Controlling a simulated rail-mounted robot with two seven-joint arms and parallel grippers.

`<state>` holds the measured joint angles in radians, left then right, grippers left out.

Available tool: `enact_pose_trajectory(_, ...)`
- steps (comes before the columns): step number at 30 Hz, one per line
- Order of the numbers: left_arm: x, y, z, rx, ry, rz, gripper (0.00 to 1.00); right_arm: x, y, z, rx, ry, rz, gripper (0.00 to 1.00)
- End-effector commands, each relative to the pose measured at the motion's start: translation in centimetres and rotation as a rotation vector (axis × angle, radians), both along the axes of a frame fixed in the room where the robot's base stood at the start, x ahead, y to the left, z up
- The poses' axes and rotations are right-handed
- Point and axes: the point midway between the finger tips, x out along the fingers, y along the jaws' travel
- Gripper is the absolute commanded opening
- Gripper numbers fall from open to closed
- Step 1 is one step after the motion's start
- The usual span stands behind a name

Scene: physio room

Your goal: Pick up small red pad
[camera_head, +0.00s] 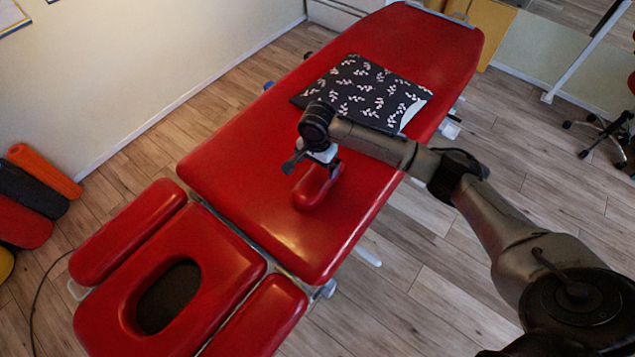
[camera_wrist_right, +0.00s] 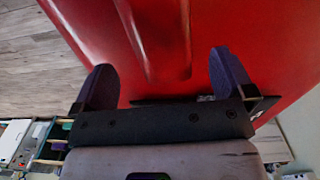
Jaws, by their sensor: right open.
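The small red pad (camera_head: 312,192) is a glossy elongated block lying on the red massage table (camera_head: 235,165). My right gripper (camera_head: 314,166) is over the pad's far part and hides some of it in the head view. In the right wrist view the pad (camera_wrist_right: 160,40) shows ahead, between the two spread dark fingers of my right gripper (camera_wrist_right: 163,76). The jaws are open and nothing is clamped. I cannot tell how much height lies between fingertips and pad. My left gripper is not in view.
A black cloth with a pale leaf pattern (camera_head: 365,88) lies on the table just beyond my right wrist. The headrest with its oval opening (camera_head: 205,270) is at the near left end. The table around the pad is clear.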

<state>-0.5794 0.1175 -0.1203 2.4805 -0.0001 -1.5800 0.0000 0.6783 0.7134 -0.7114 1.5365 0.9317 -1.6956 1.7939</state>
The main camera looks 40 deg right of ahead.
Motion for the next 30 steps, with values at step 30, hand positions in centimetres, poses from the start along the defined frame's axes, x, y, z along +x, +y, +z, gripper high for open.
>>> enact_pose_trajectory(30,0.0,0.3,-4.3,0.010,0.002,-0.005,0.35,-0.2,-0.1,-10.1,-0.001,-0.002,0.003,1.00)
